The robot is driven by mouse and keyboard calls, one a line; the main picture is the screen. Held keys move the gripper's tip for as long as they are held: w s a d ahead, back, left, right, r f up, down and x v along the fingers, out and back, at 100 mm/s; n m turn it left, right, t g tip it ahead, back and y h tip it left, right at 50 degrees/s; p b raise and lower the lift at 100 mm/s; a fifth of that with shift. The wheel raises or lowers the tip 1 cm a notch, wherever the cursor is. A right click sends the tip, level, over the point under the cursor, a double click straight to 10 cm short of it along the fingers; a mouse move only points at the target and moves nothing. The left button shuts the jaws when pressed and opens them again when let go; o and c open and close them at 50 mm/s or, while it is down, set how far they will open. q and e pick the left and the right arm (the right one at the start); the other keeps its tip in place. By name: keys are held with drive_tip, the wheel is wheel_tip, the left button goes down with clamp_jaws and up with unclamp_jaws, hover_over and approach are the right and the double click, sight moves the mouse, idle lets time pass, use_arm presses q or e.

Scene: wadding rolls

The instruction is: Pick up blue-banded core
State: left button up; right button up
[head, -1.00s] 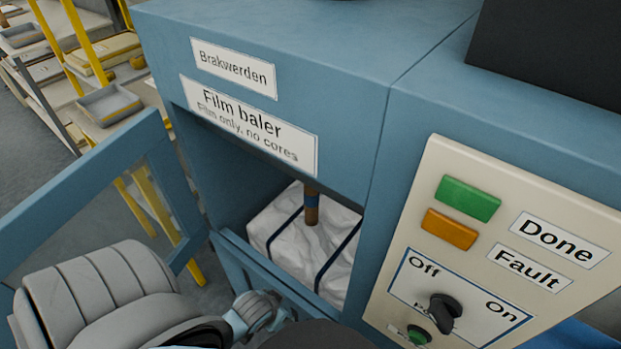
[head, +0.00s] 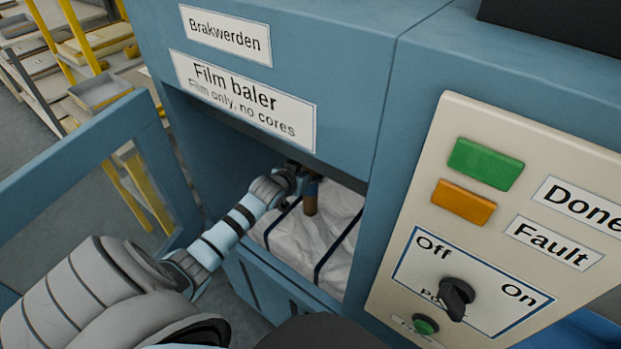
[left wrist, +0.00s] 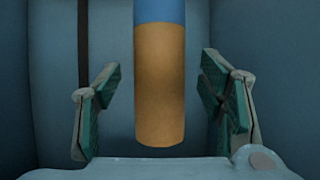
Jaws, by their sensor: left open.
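The blue-banded core (head: 311,196) is a brown tube standing up from the wrapped white bale (head: 300,240) inside the film baler. In the left wrist view the core (left wrist: 160,85) shows brown with a blue band at the top edge of the picture. My left gripper (head: 300,180) reaches through the baler opening and is at the core, its fingers partly hidden in the head view. In the left wrist view the open fingers (left wrist: 163,105) stand on either side of the core, with a gap on each side. My right gripper is not in view.
The blue baler housing (head: 290,50) closes the opening above and at the sides. Its open door frame (head: 75,165) stands at the left. A control panel (head: 440,205) with buttons and a knob is on the right. Yellow racks with trays (head: 100,90) stand behind at the left.

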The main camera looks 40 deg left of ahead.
use_arm(q)
drive_tip(key=shift+x, duration=1.15)
drive_tip(key=shift+s, duration=0.1)
clamp_jaws()
